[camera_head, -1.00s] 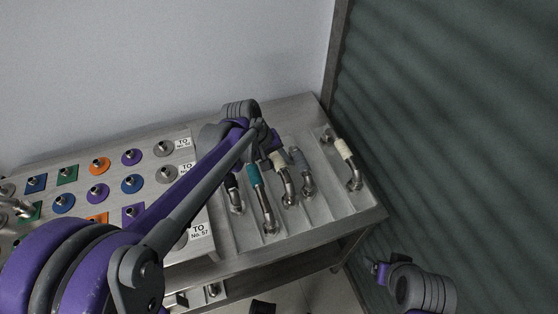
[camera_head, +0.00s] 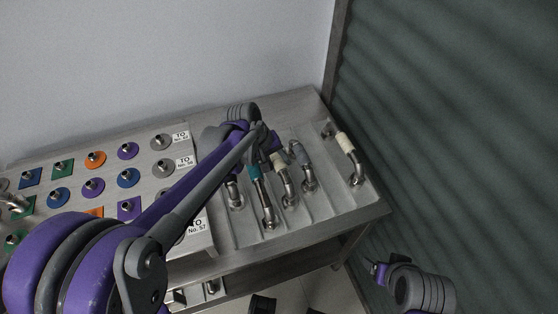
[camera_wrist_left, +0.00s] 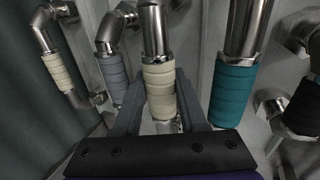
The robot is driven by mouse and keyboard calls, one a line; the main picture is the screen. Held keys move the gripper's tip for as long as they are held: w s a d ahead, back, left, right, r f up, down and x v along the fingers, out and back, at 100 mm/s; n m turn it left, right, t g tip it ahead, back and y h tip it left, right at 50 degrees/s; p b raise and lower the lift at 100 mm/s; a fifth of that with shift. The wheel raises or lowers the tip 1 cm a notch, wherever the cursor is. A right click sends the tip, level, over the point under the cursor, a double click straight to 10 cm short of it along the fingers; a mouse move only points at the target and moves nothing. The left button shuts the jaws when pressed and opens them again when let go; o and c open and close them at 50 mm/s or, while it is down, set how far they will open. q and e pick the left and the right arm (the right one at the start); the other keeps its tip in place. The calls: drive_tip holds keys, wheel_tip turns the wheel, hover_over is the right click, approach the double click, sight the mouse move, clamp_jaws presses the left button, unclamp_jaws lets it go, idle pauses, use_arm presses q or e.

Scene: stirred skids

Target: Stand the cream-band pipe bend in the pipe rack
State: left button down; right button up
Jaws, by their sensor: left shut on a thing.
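The pipe bend with a cream band (camera_wrist_left: 160,92) is in the middle of the left wrist view, its bare metal running up out of the picture. My left gripper (camera_wrist_left: 158,100) has one finger on each side of that band and is shut on it. In the head view this cream-band pipe bend (camera_head: 288,184) is among the other bends on the sectioned metal surface (camera_head: 330,205), and my left gripper (camera_head: 266,150) is at its upper end, partly hidden by my arm. My right gripper (camera_head: 379,271) is at the lower right, away from the table; its fingers are unclear.
A teal-banded bend (camera_head: 254,173) and a grey-banded bend (camera_head: 300,155) flank the held one closely. Another cream-banded bend (camera_head: 344,143) stands farther right. A board with coloured discs (camera_head: 93,187) is left. A dark green corrugated wall (camera_head: 450,120) is right.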

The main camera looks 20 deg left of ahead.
use_arm(q)
drive_tip(key=shift+f, duration=0.35)
idle(0.5)
drive_tip(key=shift+c, duration=1.9)
unclamp_jaws()
drive_tip(key=v, duration=1)
drive_tip(key=shift+r+p, duration=0.4)
drive_tip(key=shift+p, duration=0.05)
drive_tip(key=shift+a, duration=0.15)
